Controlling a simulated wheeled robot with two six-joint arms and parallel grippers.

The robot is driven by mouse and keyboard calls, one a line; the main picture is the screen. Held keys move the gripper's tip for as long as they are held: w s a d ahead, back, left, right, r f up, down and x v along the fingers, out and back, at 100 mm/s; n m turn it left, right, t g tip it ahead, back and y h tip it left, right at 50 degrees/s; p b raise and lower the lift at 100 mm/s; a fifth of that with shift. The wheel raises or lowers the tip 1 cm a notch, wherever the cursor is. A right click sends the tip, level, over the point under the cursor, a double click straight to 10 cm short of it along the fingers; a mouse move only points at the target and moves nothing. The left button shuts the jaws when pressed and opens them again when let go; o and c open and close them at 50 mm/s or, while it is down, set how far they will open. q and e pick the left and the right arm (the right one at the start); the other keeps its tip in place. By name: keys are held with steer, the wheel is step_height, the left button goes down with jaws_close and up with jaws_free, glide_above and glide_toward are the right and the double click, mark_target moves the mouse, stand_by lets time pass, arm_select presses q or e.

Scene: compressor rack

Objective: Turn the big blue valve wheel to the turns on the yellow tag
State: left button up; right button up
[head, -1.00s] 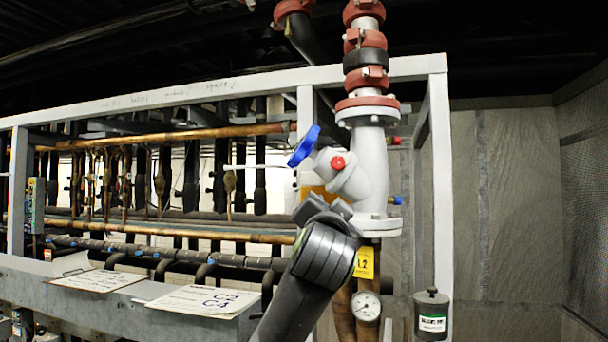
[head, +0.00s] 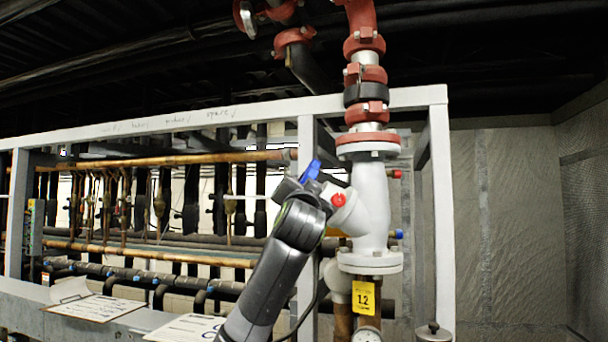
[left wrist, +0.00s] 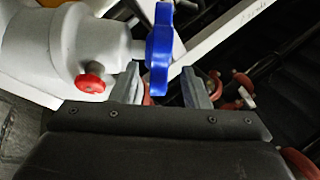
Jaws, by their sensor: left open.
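The blue valve wheel (head: 311,171) is on the angled neck of the white valve body (head: 371,205). In the head view my left gripper (head: 294,186) is at the wheel and hides much of it. The left wrist view shows the wheel (left wrist: 160,48) edge-on, between the two spread fingers of my left gripper (left wrist: 163,88), with space visible on both sides. Whether a finger touches it I cannot tell. The yellow tag (head: 363,298) hangs below the valve and reads 1.2. My right gripper is not in view.
A small red knob (head: 338,200) sits on the valve neck close to my gripper; it also shows in the left wrist view (left wrist: 90,83). A pale frame post (head: 441,205) stands right of the valve. Copper and dark pipes fill the rack at left.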

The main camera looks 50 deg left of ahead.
mark_target(314, 168)
arm_select(q)
steer(key=p+x, duration=0.2)
steer(key=x, duration=0.3)
steer(key=shift+w+a, duration=0.1)
steer(key=shift+c, duration=0.4)
jaws_close()
steer(key=shift+w+r+n+g+p, duration=0.1)
steer(key=shift+r+n+g+p, duration=0.15)
steer(key=shift+g+p, duration=0.35)
steer(key=shift+r+n+g+p, duration=0.2)
steer(key=shift+n+g+p, duration=0.15)
steer(key=shift+g+p, duration=0.25)
steer(key=n+g+h+p, duration=0.1)
steer(key=g+p, duration=0.2)
steer(key=r+n+g+p, duration=0.1)
steer(key=g+p, duration=0.2)
steer(key=w+n+g+h+p, duration=0.1)
steer(key=n+g+p, duration=0.1)
steer(key=g+p, duration=0.1)
steer(key=shift+r+h, duration=0.3)
steer(key=shift+n+g+h+p, duration=0.4)
steer(key=shift+g+h+p, duration=0.25)
steer(key=shift+g, duration=0.25)
steer(key=shift+w+n+g+h, duration=0.15)
steer(key=shift+n+g+h, duration=0.15)
steer(key=shift+g+h, duration=0.25)
steer(key=shift+w+g+p, duration=0.1)
steer(key=shift+g+p, duration=0.25)
steer(key=shift+g, duration=0.1)
